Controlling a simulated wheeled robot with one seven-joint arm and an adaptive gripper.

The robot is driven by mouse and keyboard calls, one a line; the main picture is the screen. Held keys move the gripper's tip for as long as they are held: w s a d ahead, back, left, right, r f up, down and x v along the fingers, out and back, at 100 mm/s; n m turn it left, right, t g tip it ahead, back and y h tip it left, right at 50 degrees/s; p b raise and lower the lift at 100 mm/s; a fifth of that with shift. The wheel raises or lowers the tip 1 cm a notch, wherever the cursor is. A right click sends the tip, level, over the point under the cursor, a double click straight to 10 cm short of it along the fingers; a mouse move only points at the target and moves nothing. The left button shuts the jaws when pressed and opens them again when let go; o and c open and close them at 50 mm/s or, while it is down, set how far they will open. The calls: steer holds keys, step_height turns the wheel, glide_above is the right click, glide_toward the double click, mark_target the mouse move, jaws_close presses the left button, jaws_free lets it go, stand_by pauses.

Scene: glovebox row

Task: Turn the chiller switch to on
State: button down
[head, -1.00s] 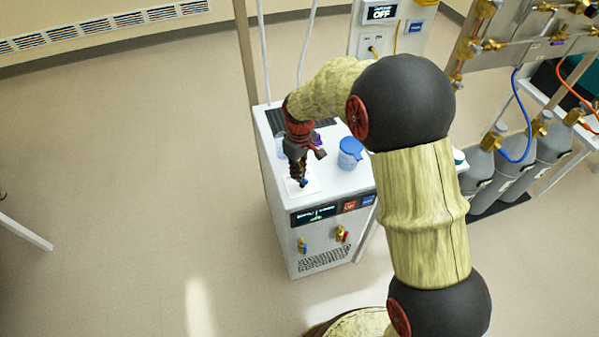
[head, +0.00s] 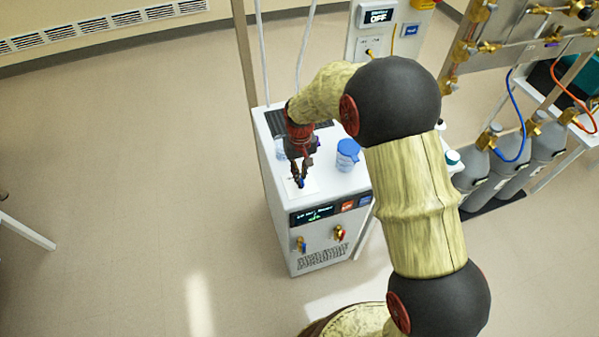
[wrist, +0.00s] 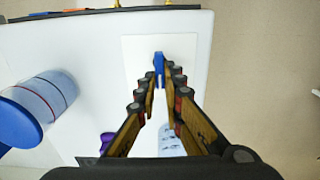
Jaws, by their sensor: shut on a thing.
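The chiller (head: 325,228) is a white cabinet with a dark display (head: 313,214) on its front; the display's text is too small to read. The switch is a small blue handle (wrist: 159,62) on a white plate (wrist: 184,50) on the chiller's top; in the wrist view it points straight up the picture. My gripper (wrist: 160,80) is shut on the switch handle, with one finger on each side of it. In the head view my gripper (head: 299,180) comes down from above onto the plate, and the fingers mostly hide the switch.
A clear jar with a blue lid (head: 347,155) stands on the chiller's top, right of my gripper; it also shows in the wrist view (wrist: 20,122). A wall box (head: 378,16) reads OFF. Grey gas cylinders (head: 510,155) stand at the right.

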mark_target(303, 183)
stand_by(0.4)
steer(key=c, duration=1.9)
jaws_free()
step_height(303, 183, up, 12)
steer(key=shift+s+d+r+m+t, duration=0.55)
steer(key=shift+s+d+r+t, duration=0.4)
steer(key=shift+s+d+r, duration=2.85)
steer(key=shift+s+d+r+m+t, duration=0.75)
steer(key=shift+s+d+r, duration=1.05)
steer(key=shift+s, duration=4.05)
steer(key=shift+s+d+r+m+t, duration=0.4)
steer(key=shift+s+d+r+t, duration=0.7)
steer(key=shift+s+d+r, duration=2.7)
